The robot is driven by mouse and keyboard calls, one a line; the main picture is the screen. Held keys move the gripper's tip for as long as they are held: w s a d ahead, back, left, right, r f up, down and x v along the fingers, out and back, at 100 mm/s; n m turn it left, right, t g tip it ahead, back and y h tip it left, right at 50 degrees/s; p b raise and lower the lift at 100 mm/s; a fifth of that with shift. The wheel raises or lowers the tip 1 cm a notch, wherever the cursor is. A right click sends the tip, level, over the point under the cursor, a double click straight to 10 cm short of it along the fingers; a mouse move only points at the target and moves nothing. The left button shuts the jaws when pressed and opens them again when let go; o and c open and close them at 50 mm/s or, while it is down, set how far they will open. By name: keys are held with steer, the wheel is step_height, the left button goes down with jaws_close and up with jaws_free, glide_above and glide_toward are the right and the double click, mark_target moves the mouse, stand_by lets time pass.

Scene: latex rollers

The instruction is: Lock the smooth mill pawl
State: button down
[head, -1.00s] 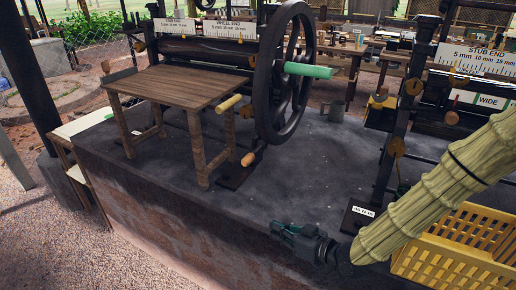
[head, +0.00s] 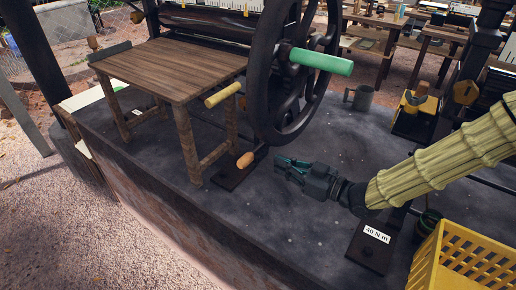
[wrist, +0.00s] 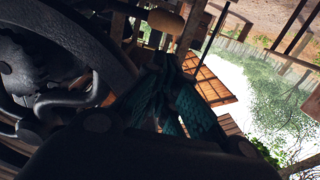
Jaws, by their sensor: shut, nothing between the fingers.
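The mill with the large dark flywheel (head: 262,75) and green crank handle (head: 321,62) stands behind a wooden table. A short lever with a wooden grip (head: 245,160) sits low beside the wheel, above a dark base plate. It may be the pawl handle, but I cannot tell for sure. My gripper (head: 277,165) is shut and empty, just right of that grip and apart from it. In the wrist view its teal fingers (wrist: 168,68) are together, with a wooden handle (wrist: 165,22) beyond them and a dark toothed gear (wrist: 22,72) at left.
The dark slab's front middle is clear.

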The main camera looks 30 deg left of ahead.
steer(key=a+p, duration=0.2)
steer(key=a, duration=0.8)
steer(key=shift+w+f+p, duration=0.3)
steer(key=shift+w+p, duration=0.05)
steer(key=shift+w, duration=0.05)
